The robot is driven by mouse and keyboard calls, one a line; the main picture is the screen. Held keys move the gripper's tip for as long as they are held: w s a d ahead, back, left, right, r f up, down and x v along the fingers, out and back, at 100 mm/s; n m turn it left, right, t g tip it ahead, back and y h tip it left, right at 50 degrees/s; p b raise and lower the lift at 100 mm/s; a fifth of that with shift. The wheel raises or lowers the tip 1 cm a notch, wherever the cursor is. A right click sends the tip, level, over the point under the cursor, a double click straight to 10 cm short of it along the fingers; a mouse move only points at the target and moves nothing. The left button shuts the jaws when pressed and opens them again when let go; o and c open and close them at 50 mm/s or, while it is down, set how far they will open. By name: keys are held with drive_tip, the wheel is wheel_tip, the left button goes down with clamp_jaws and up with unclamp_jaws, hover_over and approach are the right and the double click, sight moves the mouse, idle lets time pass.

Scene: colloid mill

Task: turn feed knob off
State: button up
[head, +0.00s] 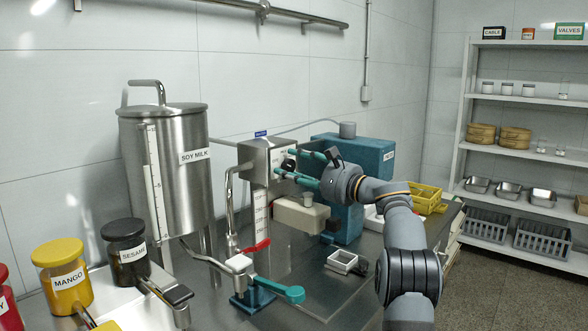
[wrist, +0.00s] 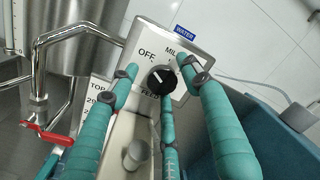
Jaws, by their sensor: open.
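The black round knob (wrist: 161,79) sits on a pale metal control panel (wrist: 147,36). It has a white mark on its face; I cannot tell exactly where it points. "OFF" is printed to its upper left, a partly hidden "MIL…" above, and a partly hidden word, seemingly "FEED", below. My gripper (wrist: 160,76) has three teal fingers, spread open around the knob; contact cannot be told. In the head view my gripper (head: 287,163) reaches in from the right at the panel box (head: 257,156), with the dark knob (head: 290,165) between the fingers.
A steel soy milk tank (head: 165,180) stands left of the panel. A pipe with a red lever (head: 256,246) and a teal-handled valve (head: 280,290) are below. A teal machine housing (head: 374,160) stands behind my gripper. Mango (head: 62,278) and sesame (head: 125,255) jars are front left.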

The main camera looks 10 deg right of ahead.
drive_tip(key=shift+d+f, duration=0.1)
drive_tip(key=shift+d, duration=0.05)
drive_tip(key=shift+s+d, duration=0.2)
drive_tip(key=v, duration=1.1)
drive_tip(key=shift+s, duration=0.2)
drive_tip(key=x, duration=1.1)
drive_tip(key=shift+w, duration=0.1)
drive_tip(key=shift+w+a, duration=0.25)
drive_tip(key=shift+w, duration=0.15)
